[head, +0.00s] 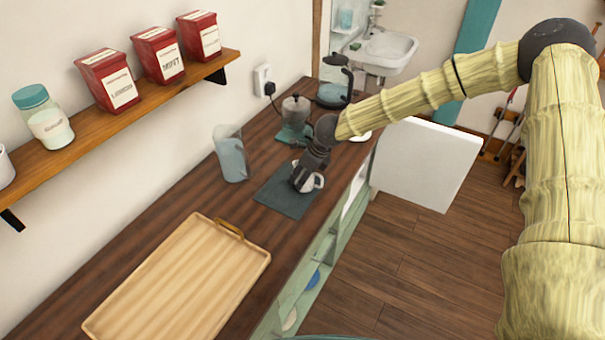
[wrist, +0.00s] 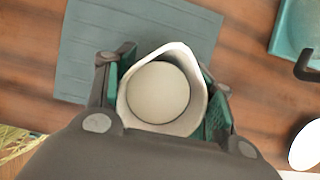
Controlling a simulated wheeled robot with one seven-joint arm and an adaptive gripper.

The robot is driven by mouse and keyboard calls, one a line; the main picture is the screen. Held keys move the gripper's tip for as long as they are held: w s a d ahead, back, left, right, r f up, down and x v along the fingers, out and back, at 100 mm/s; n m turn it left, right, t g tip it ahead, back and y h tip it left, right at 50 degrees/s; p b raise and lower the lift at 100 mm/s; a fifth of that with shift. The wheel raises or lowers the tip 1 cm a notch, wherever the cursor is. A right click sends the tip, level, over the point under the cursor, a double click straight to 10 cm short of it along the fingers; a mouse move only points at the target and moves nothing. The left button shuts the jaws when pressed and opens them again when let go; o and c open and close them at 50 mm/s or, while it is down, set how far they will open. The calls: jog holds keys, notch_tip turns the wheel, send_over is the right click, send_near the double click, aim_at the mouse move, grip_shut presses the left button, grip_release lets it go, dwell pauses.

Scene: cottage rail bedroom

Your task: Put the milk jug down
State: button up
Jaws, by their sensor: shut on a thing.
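The milk jug is a small white vessel with a pointed spout. In the head view the jug (head: 317,182) shows below my gripper (head: 306,180), at the dark slate mat (head: 283,198) on the wooden counter. In the wrist view I look down into the jug (wrist: 190,68), and its inside looks pale. My gripper (wrist: 163,92) is shut on it, with a green-padded finger on each side. The jug looks upright over the near edge of the mat (wrist: 90,50). I cannot tell whether its base touches the mat.
A glass pitcher (head: 231,155) stands left of the mat. A wooden tray (head: 180,285) lies in front. A shelf (head: 140,110) holds red tins. A white open door (head: 425,165) is at right.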

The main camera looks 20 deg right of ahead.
jog(key=o, duration=1.2)
jog(key=shift+o, duration=0.2)
